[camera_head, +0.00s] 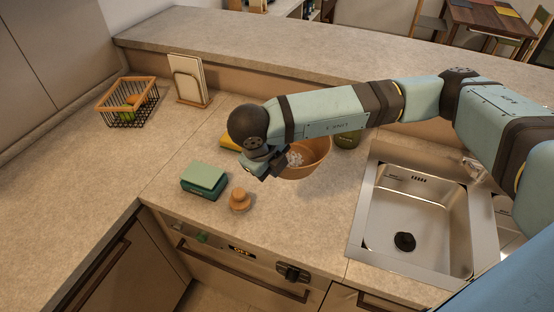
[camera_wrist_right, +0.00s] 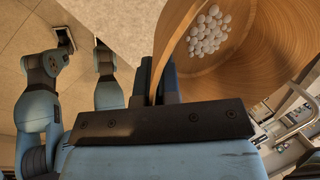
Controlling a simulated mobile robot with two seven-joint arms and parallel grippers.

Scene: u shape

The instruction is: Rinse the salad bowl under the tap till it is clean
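The wooden salad bowl (camera_head: 318,158) is at the middle of the counter, left of the sink, with a cluster of white bits (camera_wrist_right: 209,30) inside. My right gripper (camera_head: 268,164) is at its left rim. In the right wrist view the bowl wall (camera_wrist_right: 240,70) passes between the fingers of the right gripper (camera_wrist_right: 158,88), which look closed on it. Whether the bowl touches the counter I cannot tell. The tap (camera_head: 474,167) is by the sink's right side, partly hidden by my arm. My left arm's gripper (camera_wrist_right: 64,38) seems to show small in the wrist view; its fingers are unclear.
The steel sink (camera_head: 368,225) has an empty basin. A green-topped sponge box (camera_head: 204,180), a wooden knob-shaped item (camera_head: 240,200), a yellow item (camera_head: 229,142) and a dark green jar (camera_head: 348,139) stand near the bowl. A wire fruit basket (camera_head: 127,103) and a board rack (camera_head: 188,80) are farther back left.

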